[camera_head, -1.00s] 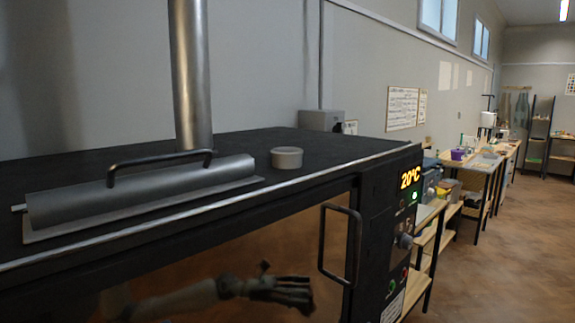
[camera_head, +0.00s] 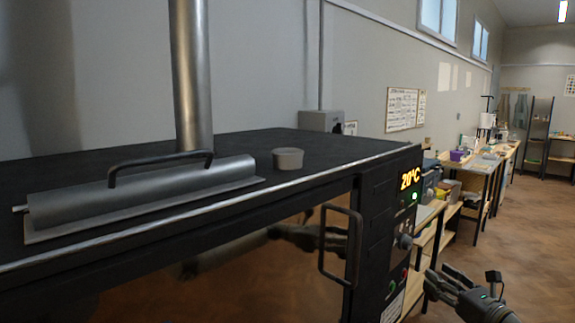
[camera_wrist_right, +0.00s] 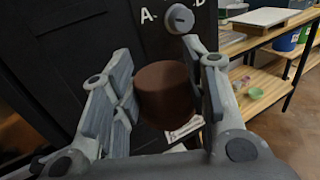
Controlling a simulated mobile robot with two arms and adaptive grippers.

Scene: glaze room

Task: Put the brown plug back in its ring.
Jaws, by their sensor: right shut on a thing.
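The brown plug (camera_wrist_right: 163,92) sits between the two fingers of my right gripper (camera_wrist_right: 166,90) in the right wrist view. The gripper is shut on it, in front of the dark kiln front. In the head view my right gripper (camera_head: 450,287) is at the lower right, beside the kiln's control panel and below its top. The plug cannot be made out there. A short grey round ring (camera_head: 287,161) stands on the kiln's black top, near its right end. I cannot see into its opening.
A door handle (camera_head: 342,245) juts from the front. The control panel (camera_head: 408,205) shows 20°C. Shelves and tables line the wall at right.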

